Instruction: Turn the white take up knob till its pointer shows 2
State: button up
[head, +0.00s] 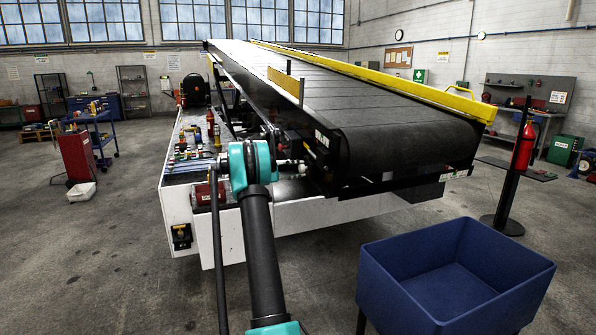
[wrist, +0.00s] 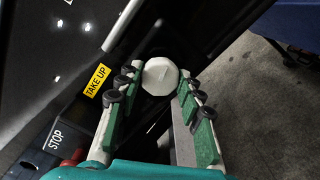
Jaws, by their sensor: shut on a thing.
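In the wrist view the white take up knob (wrist: 160,76) sits between the fingertips of my gripper (wrist: 158,88). The gripper is shut on the knob, with a green-padded finger on each side of it. The knob's face looks plain white, and I cannot make out its pointer or any numbers. A yellow TAKE UP label (wrist: 97,81) is on the dark panel to the left of the knob. In the head view my arm reaches to the near end of the belt loader (head: 405,130), and its wrist hides most of the knob area.
A STOP label (wrist: 56,138) and a red button (wrist: 74,158) lie at the lower left in the wrist view, close to my gripper. In the head view a blue bin (head: 400,296) stands at the front right. A stand with a red extinguisher (head: 522,145) is behind it.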

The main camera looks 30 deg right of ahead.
jog(key=shift+n, duration=1.1)
jog(key=o, duration=1.2)
jog(key=shift+c, duration=0.2)
jog(key=v, duration=1.2)
jog(key=shift+f, duration=0.1)
jog(key=shift+a, duration=0.1)
